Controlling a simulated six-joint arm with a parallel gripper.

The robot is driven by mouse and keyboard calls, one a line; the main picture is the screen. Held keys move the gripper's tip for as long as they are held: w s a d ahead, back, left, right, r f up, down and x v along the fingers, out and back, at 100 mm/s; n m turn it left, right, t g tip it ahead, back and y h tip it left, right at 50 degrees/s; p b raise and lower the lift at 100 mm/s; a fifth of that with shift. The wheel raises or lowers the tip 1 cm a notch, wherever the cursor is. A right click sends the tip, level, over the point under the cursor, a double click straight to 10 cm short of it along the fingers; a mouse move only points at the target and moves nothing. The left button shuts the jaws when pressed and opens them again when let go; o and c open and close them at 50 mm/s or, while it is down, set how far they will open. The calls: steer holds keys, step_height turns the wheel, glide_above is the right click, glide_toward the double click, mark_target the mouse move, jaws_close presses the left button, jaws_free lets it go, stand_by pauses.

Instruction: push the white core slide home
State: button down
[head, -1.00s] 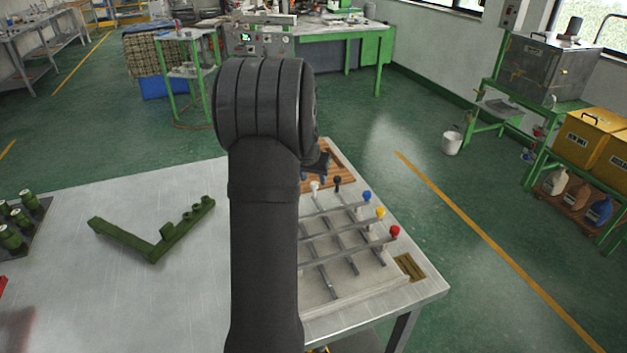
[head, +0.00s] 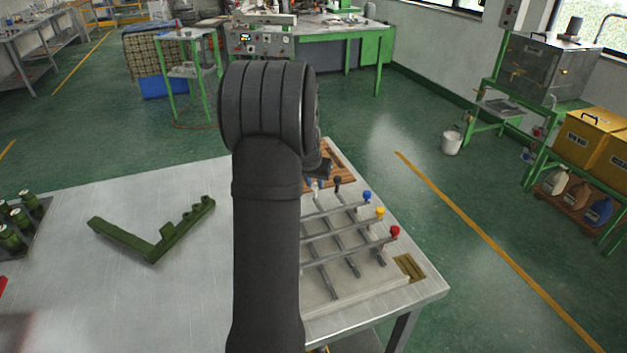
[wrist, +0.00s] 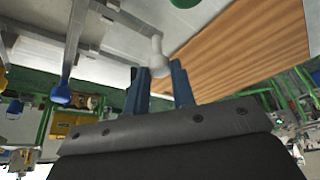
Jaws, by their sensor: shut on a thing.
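The white core slide shows its white knob (wrist: 158,66) in the wrist view, between the two blue fingertips of my gripper (wrist: 160,82). My gripper is shut on that knob. In the head view my arm hides most of the white slide, and my gripper (head: 318,178) shows only in part beside the wooden board. The mold plate (head: 350,290) has crossing grey metal slides. Its other knobs are black (head: 337,181), blue (head: 367,196), yellow (head: 380,212) and red (head: 395,231). I cannot tell how far in the white slide sits.
A wooden board (head: 338,163) lies behind the mold. A green angled fixture (head: 150,243) lies on the metal table (head: 190,300) left of my arm. A tray of green cylinders (head: 18,228) is at the far left.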

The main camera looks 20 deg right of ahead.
mark_target(319, 209)
steer(key=s, duration=0.4)
steer(key=shift+s, duration=0.1)
steer(key=c, duration=1.2)
jaws_free()
steer(key=shift+s, duration=0.1)
steer(key=v, duration=1.2)
